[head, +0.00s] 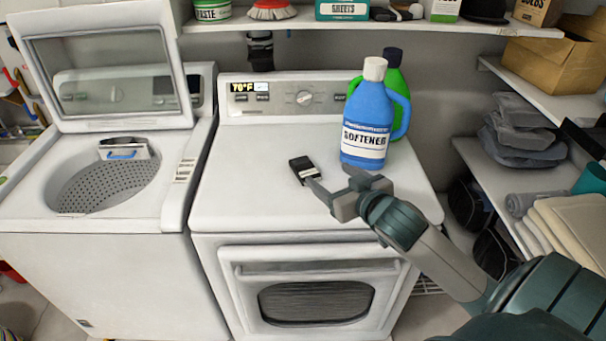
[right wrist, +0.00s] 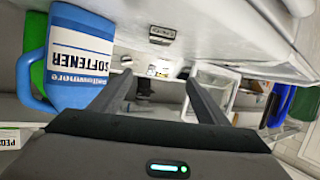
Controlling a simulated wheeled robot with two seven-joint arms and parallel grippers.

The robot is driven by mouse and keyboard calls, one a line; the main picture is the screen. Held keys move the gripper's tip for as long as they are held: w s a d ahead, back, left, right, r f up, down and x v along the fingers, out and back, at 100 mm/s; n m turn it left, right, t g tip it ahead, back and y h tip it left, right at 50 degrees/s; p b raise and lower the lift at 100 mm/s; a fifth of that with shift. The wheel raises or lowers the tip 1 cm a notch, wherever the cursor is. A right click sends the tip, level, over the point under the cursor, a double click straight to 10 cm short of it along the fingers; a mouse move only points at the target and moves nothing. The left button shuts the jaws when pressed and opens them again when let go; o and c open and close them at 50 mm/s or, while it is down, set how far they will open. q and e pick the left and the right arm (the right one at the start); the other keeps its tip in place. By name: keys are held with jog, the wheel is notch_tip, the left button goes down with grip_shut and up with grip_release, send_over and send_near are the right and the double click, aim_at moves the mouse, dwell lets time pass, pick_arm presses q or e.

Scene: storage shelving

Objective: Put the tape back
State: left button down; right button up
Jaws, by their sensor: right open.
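A small black block-like object with a pale label, possibly the tape (head: 304,169), lies on the white dryer top (head: 250,190). It also shows in the right wrist view (right wrist: 162,35), beyond and roughly between my fingers. My right gripper (head: 331,176) is open and empty, with one fingertip close to the object's near right side in the head view. I cannot tell whether they touch. My right gripper's two fingers stand apart in the right wrist view (right wrist: 157,82). My left gripper is not in view.
A blue softener bottle (head: 367,120) stands just behind my right gripper, with a green bottle (head: 395,75) behind it. An open-lidded washer (head: 110,185) stands left. A stocked wall shelf (head: 400,27) runs above; side shelves (head: 490,165) stand right. The dryer top's left part is clear.

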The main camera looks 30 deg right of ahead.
jog(key=shift+s+d+f+m+g, duration=0.15)
jog(key=shift+s+f+m+g, duration=0.1)
jog(key=shift+s+f, duration=0.25)
jog(key=shift+s+d+f+m+g, duration=0.15)
jog(key=shift+s+f+m+g, duration=0.1)
jog(key=shift+f, duration=0.3)
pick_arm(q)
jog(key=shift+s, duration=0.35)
pick_arm(e)
jog(key=shift+w, duration=0.1)
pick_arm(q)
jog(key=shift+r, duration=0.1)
pick_arm(e)
jog(key=shift+w, duration=0.15)
jog(key=p, duration=0.3)
send_near(315, 173)
jog(key=w, duration=0.5)
jog(key=shift+w+a+f, duration=0.2)
jog(key=shift+a+f, duration=0.1)
jog(key=shift+a, duration=0.05)
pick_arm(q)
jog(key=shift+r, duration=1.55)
pick_arm(e)
jog(key=shift+w+f, duration=0.3)
jog(key=shift+w, duration=0.15)
jog(key=shift+w, duration=0.1)
